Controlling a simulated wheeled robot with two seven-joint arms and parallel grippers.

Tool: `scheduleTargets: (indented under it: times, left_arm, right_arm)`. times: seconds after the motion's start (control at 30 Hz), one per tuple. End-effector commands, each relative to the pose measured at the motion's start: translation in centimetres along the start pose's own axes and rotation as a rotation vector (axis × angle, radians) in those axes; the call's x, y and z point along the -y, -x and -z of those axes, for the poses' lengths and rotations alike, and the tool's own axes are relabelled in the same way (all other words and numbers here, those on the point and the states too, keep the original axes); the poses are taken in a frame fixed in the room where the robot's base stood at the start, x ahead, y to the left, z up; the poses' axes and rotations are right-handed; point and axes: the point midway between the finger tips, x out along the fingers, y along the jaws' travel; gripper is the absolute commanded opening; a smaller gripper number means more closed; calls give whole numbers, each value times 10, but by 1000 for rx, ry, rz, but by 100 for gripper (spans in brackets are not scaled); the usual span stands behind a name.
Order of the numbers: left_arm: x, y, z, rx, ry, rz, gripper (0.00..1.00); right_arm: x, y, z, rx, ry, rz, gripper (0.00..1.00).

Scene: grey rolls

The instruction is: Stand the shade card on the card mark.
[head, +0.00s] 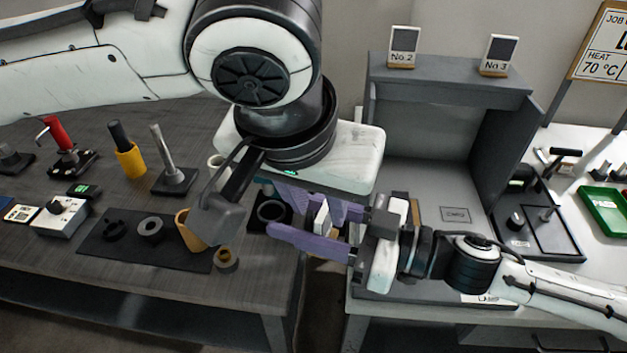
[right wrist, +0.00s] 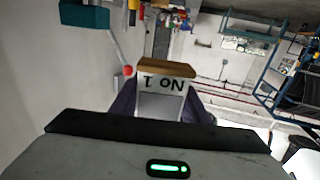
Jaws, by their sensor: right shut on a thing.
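The shade card (head: 322,216), a white card lettered No 1 with a wooden foot, is between the purple fingers of my right gripper (head: 310,222), which is shut on it. In the right wrist view the card (right wrist: 162,84) appears upside down, foot uppermost, and its lower part is hidden. The card mark (head: 455,214), a small outlined rectangle, lies on the grey booth floor. The card is left of the booth, in front of the gap between the tables. My left gripper (head: 335,165) is above and behind it; its fingertips cannot be made out.
The grey booth (head: 425,175) has a back and right wall; cards No 2 (head: 404,46) and No 3 (head: 498,54) stand on top. Its floor around the mark looks clear. The dark left table (head: 95,150) holds rolls and tools. A green tray (head: 604,210) lies right.

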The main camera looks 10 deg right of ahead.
Motion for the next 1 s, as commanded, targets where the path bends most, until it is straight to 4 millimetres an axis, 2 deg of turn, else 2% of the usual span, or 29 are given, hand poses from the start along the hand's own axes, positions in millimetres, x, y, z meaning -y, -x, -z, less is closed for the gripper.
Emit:
scheduleTargets:
  times: [0.2, 0.4, 0.6, 0.83, 0.87, 1.0]
  left_arm:
    - [0, -43, 0, 1, 0, 0, 30]
    - [-1, -70, 0, 0, 0, -2, 30]
    - [0, -80, 1, -3, 0, -2, 30]
    - [0, -80, 1, -2, 0, -2, 30]
    - [0, -80, 1, -2, 0, -2, 28]
    - [0, -80, 1, -2, 0, -2, 4]
  right_arm:
    - [0, 0, 0, 0, 0, 0, 20]
    - [0, 0, 0, 0, 0, 0, 20]
    - [0, 0, 0, 0, 0, 0, 20]
    - [0, 0, 0, 0, 0, 0, 20]
    - [0, 0, 0, 0, 0, 0, 20]
    - [0, 0, 0, 0, 0, 0, 20]
